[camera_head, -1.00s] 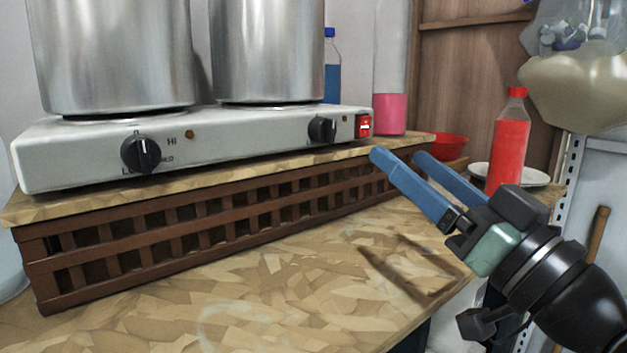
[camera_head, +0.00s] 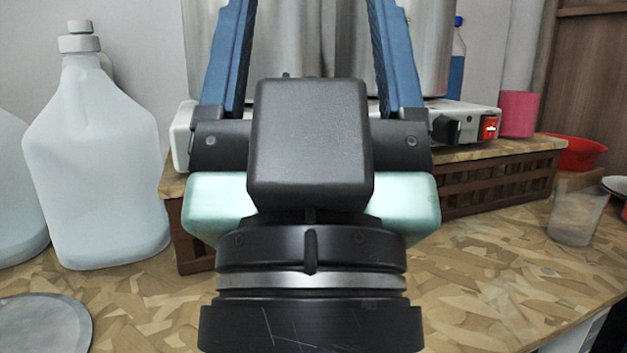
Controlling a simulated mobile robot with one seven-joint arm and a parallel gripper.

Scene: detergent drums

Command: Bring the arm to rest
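My gripper (camera_head: 308,30) is in the middle of the head view, large and close to the camera, pointing up and away. Its two blue fingers are spread wide apart and nothing shows between them except the metal pots behind. The fingertips reach the top edge of the view. The gripper hides much of the white hot plate (camera_head: 465,122) and the middle of the wooden crate (camera_head: 500,180) under it.
White jugs (camera_head: 95,165) stand at left on the patterned counter (camera_head: 480,290). A grey disc (camera_head: 45,325) lies front left. At right are a clear cup (camera_head: 578,212), a red bowl (camera_head: 575,152) and a pink container (camera_head: 518,113). A blue bottle (camera_head: 457,60) stands behind. The counter's front right is clear.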

